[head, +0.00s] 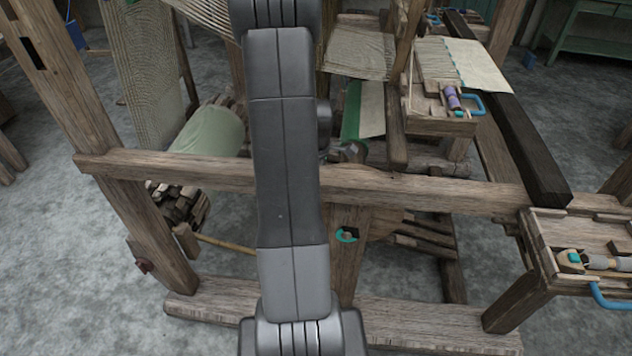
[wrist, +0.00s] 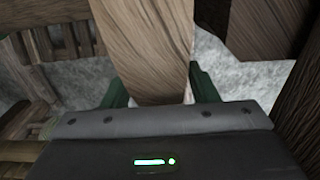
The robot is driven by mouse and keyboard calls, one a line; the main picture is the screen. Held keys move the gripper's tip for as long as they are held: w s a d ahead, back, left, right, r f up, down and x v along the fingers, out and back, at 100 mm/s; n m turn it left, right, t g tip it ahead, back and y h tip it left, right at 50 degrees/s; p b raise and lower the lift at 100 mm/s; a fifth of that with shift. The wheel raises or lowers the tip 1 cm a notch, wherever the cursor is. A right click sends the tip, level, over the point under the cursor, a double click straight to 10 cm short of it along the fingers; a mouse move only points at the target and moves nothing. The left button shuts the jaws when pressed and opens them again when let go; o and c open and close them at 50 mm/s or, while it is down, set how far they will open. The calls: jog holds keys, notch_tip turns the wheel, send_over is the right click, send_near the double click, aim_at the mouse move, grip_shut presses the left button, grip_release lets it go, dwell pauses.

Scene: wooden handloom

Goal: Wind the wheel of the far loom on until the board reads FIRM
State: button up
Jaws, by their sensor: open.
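A dark toothed wooden piece (head: 178,206) sits at the left end of the loom in the head view, below a pale green cloth roll (head: 210,132); I cannot tell whether it is the wheel. No board with readable words shows in either view. My gripper (wrist: 158,78) is open in the wrist view, its two dark green fingers apart. A light wooden bar (wrist: 145,40) runs into the space between them; I cannot tell whether they touch it. In the head view my own arm covers the middle of the loom, and the gripper is not clearly visible.
A long wooden rail (head: 420,188) crosses in front of the loom, with an upright post (head: 95,150) at left. A tray (head: 545,245) with tools and a blue handle stands at right. Dark wood (wrist: 268,30) crowds the wrist view's right. Grey floor (head: 60,290) is clear at left.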

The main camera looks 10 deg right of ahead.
grip_shut()
jog(key=shift+w+a+f+g+h+b, duration=0.1)
jog(key=shift+a+f+g+h+b, duration=0.05)
jog(key=shift+a+f+h+b, duration=0.4)
jog(key=shift+w+a+f+g+h+b, duration=0.15)
jog(key=shift+a+f+h+b, duration=0.15)
jog(key=shift+f+h, duration=0.35)
jog(key=shift+r, duration=0.1)
grip_release()
jog(key=p+v, duration=0.1)
jog(key=v, duration=1.2)
jog(key=shift+r+p, duration=0.3)
jog(key=shift+r, duration=0.1)
